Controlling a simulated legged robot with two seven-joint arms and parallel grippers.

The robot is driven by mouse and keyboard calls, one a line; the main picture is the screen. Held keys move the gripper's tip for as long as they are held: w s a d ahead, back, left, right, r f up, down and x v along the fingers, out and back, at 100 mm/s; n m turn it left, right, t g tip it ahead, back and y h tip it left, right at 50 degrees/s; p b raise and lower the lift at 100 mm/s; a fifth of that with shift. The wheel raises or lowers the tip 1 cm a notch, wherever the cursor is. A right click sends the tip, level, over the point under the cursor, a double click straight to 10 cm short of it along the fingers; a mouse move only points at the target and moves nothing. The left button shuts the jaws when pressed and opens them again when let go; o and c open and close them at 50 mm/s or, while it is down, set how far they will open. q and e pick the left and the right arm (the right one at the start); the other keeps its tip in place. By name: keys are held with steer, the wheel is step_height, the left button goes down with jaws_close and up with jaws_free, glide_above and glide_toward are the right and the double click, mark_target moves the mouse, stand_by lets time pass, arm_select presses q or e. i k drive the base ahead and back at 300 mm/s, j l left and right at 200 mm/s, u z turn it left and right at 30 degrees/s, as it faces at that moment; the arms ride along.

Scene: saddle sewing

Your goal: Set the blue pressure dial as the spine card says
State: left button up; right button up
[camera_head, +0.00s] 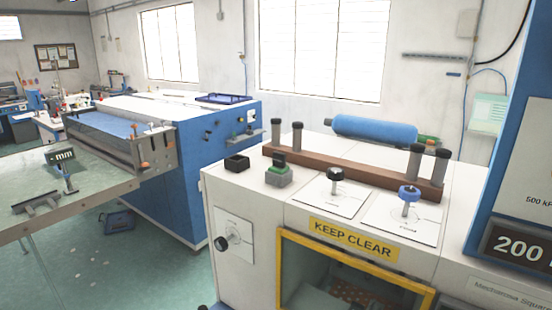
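The blue pressure dial (409,193) is a blue knob on a grey post. It stands on a white marked plate (402,217) on top of the white machine (258,193). The plate's markings are too small to read. A dark display (518,246) at the right edge reads "200" and a cut-off letter. A white panel above it shows "500 kP", also cut off. I cannot make out which card is the spine card. Neither of my grippers is in view.
A black knob (335,175) stands on a plate left of the blue dial. A brown bar (350,170) with dark-capped posts and a blue roller (373,131) lie behind. A yellow-framed opening (281,262) under a "KEEP CLEAR" sign (352,240) is in front.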

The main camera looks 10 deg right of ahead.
mark_target(408, 194)
steer(key=l+z, duration=0.1)
steer(key=z, duration=0.25)
steer(key=l+z, duration=0.1)
steer(key=z, duration=0.3)
steer(key=i+z, duration=0.1)
steer(key=z, duration=0.25)
